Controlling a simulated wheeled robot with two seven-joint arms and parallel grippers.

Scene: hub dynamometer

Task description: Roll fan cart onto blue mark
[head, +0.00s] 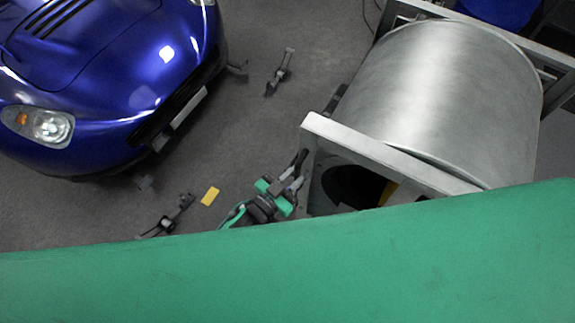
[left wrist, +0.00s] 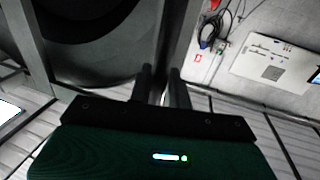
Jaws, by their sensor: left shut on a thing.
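The fan cart is a large silver drum (head: 440,95) in a pale metal frame (head: 385,152) at the right of the head view. My left gripper (head: 298,165) is at the frame's near left corner, shut on part of the cart frame. In the left wrist view the two dark fingers (left wrist: 160,88) close around an upright frame bar (left wrist: 175,45), with the dark fan opening (left wrist: 95,40) to the left. The lower part of the cart is hidden by a green surface. I see no blue mark on the floor. My right gripper is not in view.
A blue car (head: 110,80) stands at the left. A small yellow plate (head: 210,196) and dark metal floor fittings (head: 281,72) lie on the grey floor. A blue object (head: 495,10) shows at the top right. Floor between car and cart is mostly open.

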